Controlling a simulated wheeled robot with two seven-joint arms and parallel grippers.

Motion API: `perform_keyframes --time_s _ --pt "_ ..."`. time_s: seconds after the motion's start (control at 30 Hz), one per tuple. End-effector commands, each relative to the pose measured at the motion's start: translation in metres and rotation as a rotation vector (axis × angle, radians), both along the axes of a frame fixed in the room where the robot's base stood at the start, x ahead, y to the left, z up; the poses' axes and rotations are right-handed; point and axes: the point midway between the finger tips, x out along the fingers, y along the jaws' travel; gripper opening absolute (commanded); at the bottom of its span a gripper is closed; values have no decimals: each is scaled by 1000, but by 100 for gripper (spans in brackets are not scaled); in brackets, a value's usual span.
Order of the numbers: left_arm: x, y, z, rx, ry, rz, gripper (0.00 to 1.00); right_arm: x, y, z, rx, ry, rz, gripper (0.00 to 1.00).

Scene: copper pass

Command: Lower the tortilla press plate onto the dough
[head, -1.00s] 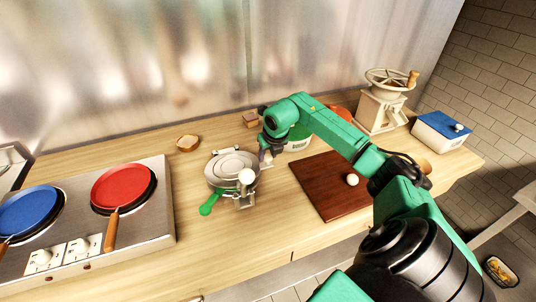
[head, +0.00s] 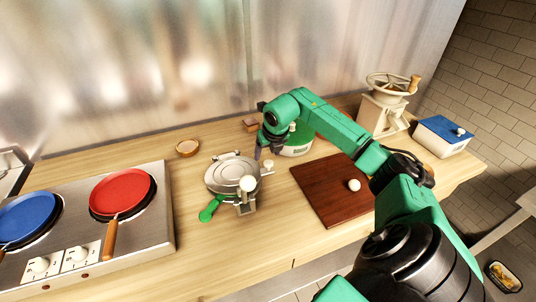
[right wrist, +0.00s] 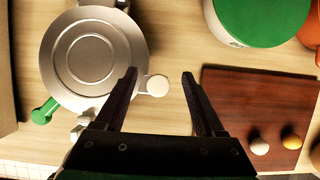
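The tortilla press (head: 222,188) stands on the counter left of the wooden board. Its round metal top plate (head: 234,172) looks flat over the base; it also shows from above in the right wrist view (right wrist: 88,58). No dough shows in the press; anything under the plate is hidden. A pale knob (right wrist: 155,85) sticks out at the plate's right side. The press has a green handle (head: 208,210) at its front left. My right gripper (right wrist: 159,73) is open and empty above the knob, its fingers apart on either side in the picture. My left gripper is not in view.
A brown board (head: 318,190) with a pale dough ball (head: 354,185) lies to the right. A green-lidded container (head: 297,148) stands behind my right gripper. The hob with a red pan (head: 120,190) and blue pan (head: 28,215) is left. The counter in front is clear.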

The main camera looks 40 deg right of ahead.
Motion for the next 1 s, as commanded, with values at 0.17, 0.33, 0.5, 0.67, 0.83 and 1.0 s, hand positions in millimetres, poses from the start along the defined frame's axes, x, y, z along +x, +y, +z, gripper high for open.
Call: perform_keyframes --time_s 0.17,0.33,0.5,0.67,0.83,1.0 --pt "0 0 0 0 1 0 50 -1 1 -2 1 5 1 70" --pt "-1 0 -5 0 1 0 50 -3 1 5 0 3 1 70" --pt "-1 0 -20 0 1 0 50 -16 6 37 -2 0 1 70" --pt "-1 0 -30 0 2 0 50 -34 12 84 -1 -3 1 70" --pt "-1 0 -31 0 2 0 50 -48 17 122 0 0 1 70" --pt "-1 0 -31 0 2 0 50 -54 19 133 1 5 1 70"
